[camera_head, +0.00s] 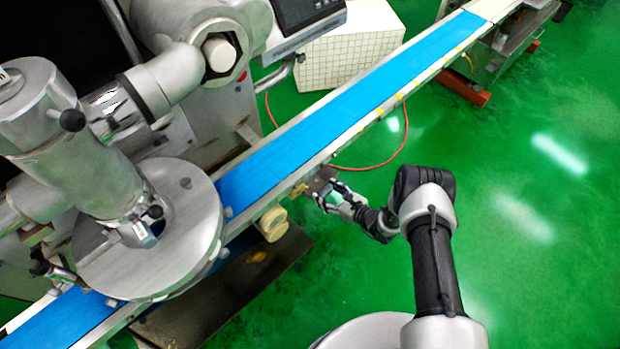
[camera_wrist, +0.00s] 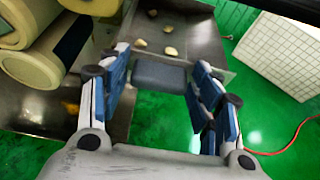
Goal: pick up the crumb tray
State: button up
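The crumb tray (camera_wrist: 190,38) is a grey metal tray with several pale crumbs on it, beyond my fingers in the wrist view. A blue-grey block like a handle (camera_wrist: 160,74) is at its near edge. My gripper (camera_wrist: 159,68) is open, with one blue-padded finger on each side of this block. Small gaps seem to show between pads and block; contact is not clear. In the head view my gripper (camera_head: 334,194) is beside the conveyor's near side, and the small dark tray (camera_head: 321,179) is mostly hidden by the conveyor edge and my fingers.
The blue conveyor belt (camera_head: 340,104) runs diagonally above the tray. Cream rollers (camera_wrist: 42,55) are left of my gripper in the wrist view. A white tiled box (camera_head: 345,50) and a red hose (camera_head: 385,163) are behind. Green floor on the right is clear.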

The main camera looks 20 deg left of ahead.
jog(key=c, duration=0.8)
jog(key=shift+w+r, duration=0.1)
